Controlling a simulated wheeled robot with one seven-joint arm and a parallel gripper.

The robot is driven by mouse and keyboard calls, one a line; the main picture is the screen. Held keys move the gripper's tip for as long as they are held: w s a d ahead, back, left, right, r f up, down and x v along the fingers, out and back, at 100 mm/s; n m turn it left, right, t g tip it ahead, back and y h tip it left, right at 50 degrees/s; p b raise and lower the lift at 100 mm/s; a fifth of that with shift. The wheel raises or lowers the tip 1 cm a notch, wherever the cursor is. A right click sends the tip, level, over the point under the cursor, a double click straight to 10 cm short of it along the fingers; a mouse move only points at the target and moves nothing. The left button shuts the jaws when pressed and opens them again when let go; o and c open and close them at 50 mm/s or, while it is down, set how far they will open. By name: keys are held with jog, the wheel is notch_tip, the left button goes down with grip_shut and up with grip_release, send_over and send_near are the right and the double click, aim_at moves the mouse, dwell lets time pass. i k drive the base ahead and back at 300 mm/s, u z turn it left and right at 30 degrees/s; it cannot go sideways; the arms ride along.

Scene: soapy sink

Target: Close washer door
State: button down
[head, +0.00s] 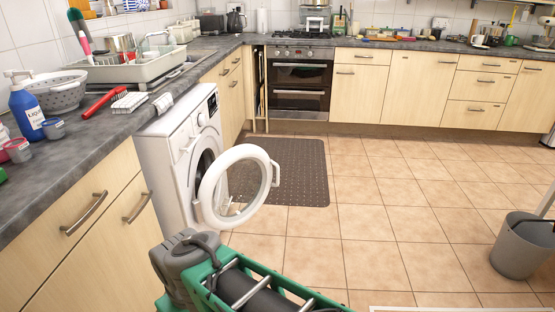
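A white washer (168,160) stands under the counter on the left, its front facing right into the room. Its round door (208,203), a white ring around clear glass, hangs open and stands out from the front, so part of the dark drum opening shows behind it. The door's latch side, with a small handle (275,174), points right into the room. I see no gripper fingers in the head view, and nothing touches the door in what I can see.
A green and grey part, probably mine, fills the bottom middle, just below the door. A dark mat (300,165) lies on the tiled floor beyond the door. A grey bin (519,250) stands at right. The floor between is clear.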

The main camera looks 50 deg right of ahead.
aim_at(203, 207)
jog(key=z, duration=0.65)
jog(key=i, duration=1.25)
jog(key=u, duration=0.05)
